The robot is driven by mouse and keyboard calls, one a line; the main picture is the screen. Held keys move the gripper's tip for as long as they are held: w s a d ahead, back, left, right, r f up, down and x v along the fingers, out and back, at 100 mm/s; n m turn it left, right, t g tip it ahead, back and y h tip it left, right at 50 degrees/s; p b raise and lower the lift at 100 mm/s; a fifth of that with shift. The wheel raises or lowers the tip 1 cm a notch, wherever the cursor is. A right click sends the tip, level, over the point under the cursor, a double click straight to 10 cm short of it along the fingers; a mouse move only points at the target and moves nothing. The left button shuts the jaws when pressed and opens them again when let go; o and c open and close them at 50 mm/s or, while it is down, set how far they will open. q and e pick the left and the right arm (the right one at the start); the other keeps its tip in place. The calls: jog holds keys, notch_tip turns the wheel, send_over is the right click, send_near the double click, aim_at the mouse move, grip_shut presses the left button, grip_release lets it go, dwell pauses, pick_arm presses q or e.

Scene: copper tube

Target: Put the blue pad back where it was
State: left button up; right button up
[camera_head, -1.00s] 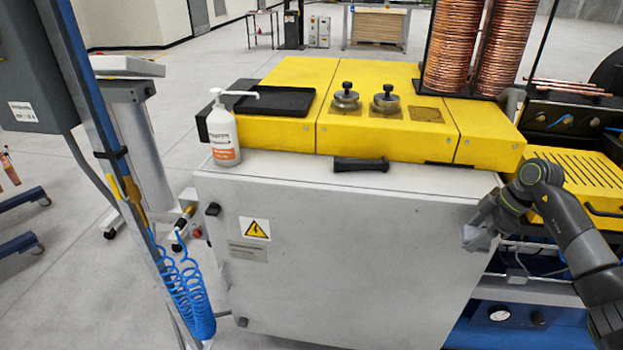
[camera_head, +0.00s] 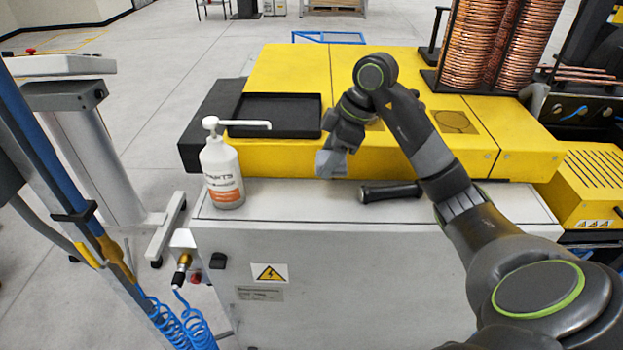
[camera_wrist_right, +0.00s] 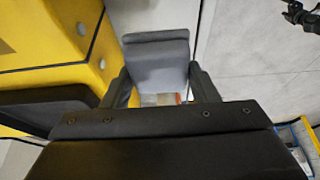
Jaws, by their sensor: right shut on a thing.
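My right gripper (camera_head: 340,143) is shut on the grey-blue pad (camera_head: 331,163). It holds the pad above the grey cabinet top, in front of the yellow machine cover. In the right wrist view the pad (camera_wrist_right: 157,60) sits between the two dark fingers of the gripper (camera_wrist_right: 162,82), its broad face toward the camera. Part of the white pump bottle with an orange label shows just past the pad's lower edge in that view. My left gripper is not in view.
The pump bottle (camera_head: 222,172) stands at the left of the grey cabinet top (camera_head: 300,208). A black handle (camera_head: 391,192) lies right of the pad. A shallow black tray (camera_head: 275,112) sits on the yellow cover (camera_head: 290,68). Copper coils (camera_head: 480,50) stand behind at right.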

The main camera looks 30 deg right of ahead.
jog(key=shift+s+a+f, duration=0.1)
jog(key=shift+a+f, duration=0.05)
jog(key=p, duration=0.2)
send_over(323, 203)
jog(key=s+d, duration=0.1)
notch_tip(323, 203, down, 5)
jog(key=shift+s+d+r, duration=0.1)
jog(key=shift+s+r, duration=0.05)
jog(key=f, duration=0.2)
jog(key=f+p, duration=0.1)
jog(key=f, duration=0.1)
jog(key=shift+w+f, duration=0.1)
jog(key=shift+w, duration=0.15)
jog(key=shift+f, duration=0.15)
jog(key=o, duration=1)
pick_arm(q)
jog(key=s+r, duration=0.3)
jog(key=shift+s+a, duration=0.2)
